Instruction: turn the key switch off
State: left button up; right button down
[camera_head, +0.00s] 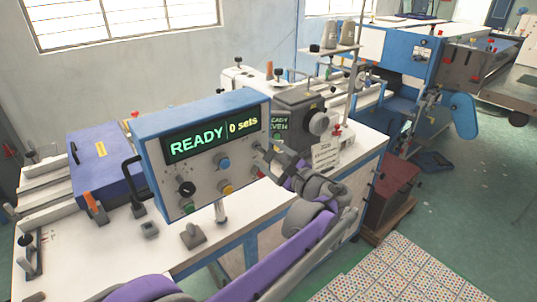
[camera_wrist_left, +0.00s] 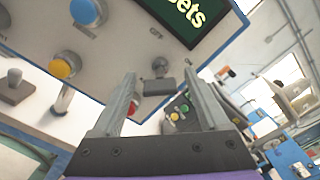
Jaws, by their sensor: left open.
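The key switch (camera_wrist_left: 160,66) is on the lower right of the control box's grey panel (camera_head: 205,168). In the left wrist view it is a small round lock with a dark flat block (camera_wrist_left: 158,87) at its front, the key's grip. My left gripper (camera_head: 262,153) is in front of the panel's right side, with its fingers pointing at the panel. In the left wrist view the open fingers (camera_wrist_left: 160,100) stand either side of the key, apart from each other. Whether they touch it cannot be told. In the head view the gripper mostly hides the key.
The panel also holds a blue knob (camera_head: 222,162), a yellow button (camera_head: 226,188), a red button (camera_head: 258,172) and a black knob (camera_head: 187,188). Its screen (camera_head: 213,138) reads "READY 0 sets". A sewing machine head (camera_head: 305,108) stands behind my gripper.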

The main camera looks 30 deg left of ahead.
pick_arm(q)
jog(key=shift+w+a, duration=0.1)
jog(key=shift+a, duration=0.05)
jog(key=shift+c, duration=0.3)
grip_shut()
